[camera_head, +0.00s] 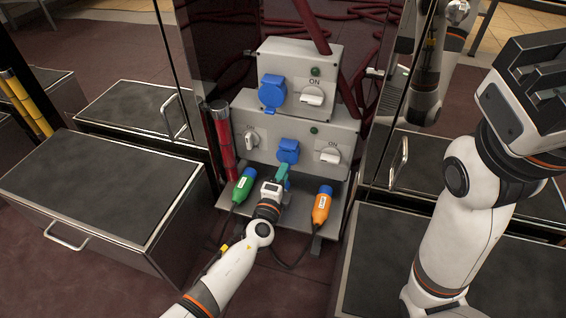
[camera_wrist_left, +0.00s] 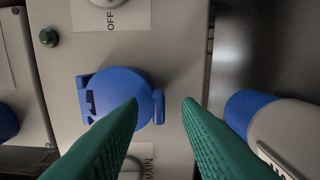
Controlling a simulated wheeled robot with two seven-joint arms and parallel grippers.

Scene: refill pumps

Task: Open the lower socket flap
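The lower socket flap (camera_head: 288,150) is a blue round cover on the front of the lower grey box (camera_head: 325,138). In the left wrist view the flap (camera_wrist_left: 120,88) looks shut, with a small tab at its edge. My left gripper (camera_head: 282,172) is just below the flap in the head view. Its green fingers (camera_wrist_left: 161,101) are open, and the tab shows between their tips; I cannot tell whether they touch it. My right gripper (camera_head: 540,80) is raised at the upper right, far from the boxes, and its fingertips are not clear.
The upper box has a blue socket flap (camera_head: 272,92). A green plug (camera_head: 242,187) and an orange plug (camera_head: 321,206) stand on the ledge beside my left gripper. Knobs flank the lower flap; dark drawers stand either side.

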